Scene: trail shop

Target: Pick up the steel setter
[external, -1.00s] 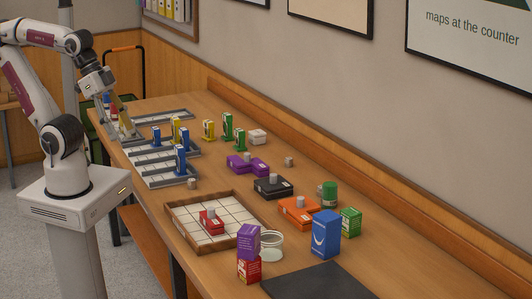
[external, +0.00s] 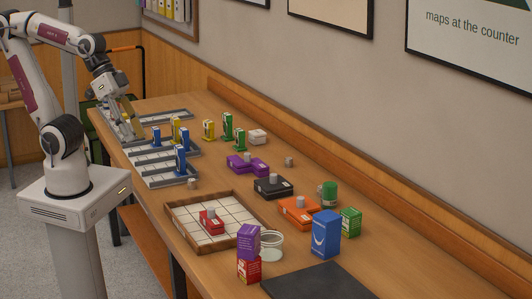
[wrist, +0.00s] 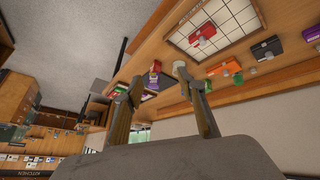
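My gripper (external: 132,132) is low over the far left end of the table, above the grey racks. In the wrist view the fingers of my gripper (wrist: 159,79) stand apart with nothing held between them. I cannot tell for certain which thing is the steel setter; no piece is clearly marked as one. Small grey knobs stand on the black box (external: 272,188), the orange box (external: 299,211), the purple box (external: 240,164) and the red box (external: 211,223). What lies right under my gripper is partly hidden by it.
Grey racks (external: 160,168) hold upright blue (external: 180,160) and yellow pieces (external: 175,129). Green pieces (external: 227,128) stand behind.

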